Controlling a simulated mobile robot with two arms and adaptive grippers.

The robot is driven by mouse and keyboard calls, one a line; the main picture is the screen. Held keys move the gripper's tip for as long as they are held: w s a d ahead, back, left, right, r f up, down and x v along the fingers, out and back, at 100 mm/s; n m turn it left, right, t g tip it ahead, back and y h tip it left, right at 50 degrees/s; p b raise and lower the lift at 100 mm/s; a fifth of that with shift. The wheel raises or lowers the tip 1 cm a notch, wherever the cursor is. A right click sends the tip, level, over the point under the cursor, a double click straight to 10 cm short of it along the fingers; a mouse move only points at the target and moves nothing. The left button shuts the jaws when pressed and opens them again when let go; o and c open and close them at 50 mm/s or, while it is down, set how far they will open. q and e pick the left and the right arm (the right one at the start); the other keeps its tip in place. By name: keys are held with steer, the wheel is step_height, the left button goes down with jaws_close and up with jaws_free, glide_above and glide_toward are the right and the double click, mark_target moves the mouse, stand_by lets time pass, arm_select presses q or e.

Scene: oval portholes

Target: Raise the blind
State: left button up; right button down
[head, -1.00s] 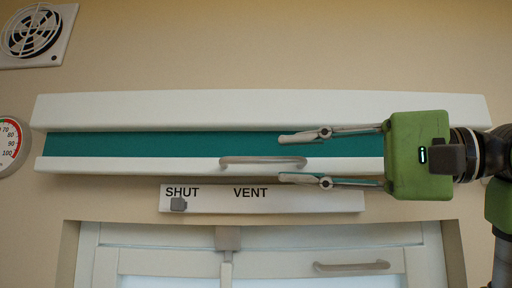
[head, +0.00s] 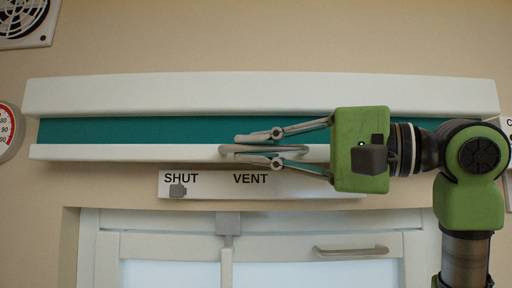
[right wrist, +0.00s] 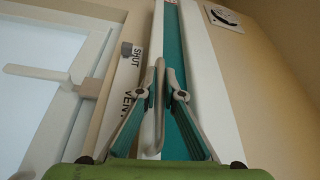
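The blind (head: 190,130) is a teal strip showing between a long white housing (head: 260,97) and a white bottom bar (head: 120,153). A grey bar handle (head: 226,150) sits on the bottom bar. My right gripper (head: 238,149) comes in from the right with one finger above the handle and one below. The fingers are partly closed, with a small gap seen above the handle. In the right wrist view, the handle (right wrist: 158,66) runs between the two fingertips, close to both; contact is not clear. My left gripper is not in view.
Below is a plate marked SHUT and VENT (head: 215,185) with a grey slider at SHUT. A white window frame (head: 160,245) with a latch and a handle (head: 350,251) is underneath. A gauge (head: 8,132) and a vent fan (head: 25,20) are at left.

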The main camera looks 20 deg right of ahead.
mark_target(258, 113)
steer(key=shift+r, duration=0.1)
step_height(258, 113, up, 5)
steer(key=p, duration=0.3)
steer(key=shift+p, duration=0.3)
steer(key=shift+s+d, duration=0.1)
steer(key=c, duration=2.2)
jaws_free()
steer(key=shift+o, duration=0.2)
steer(key=v, duration=1.1)
steer(key=shift+s+d, duration=0.3)
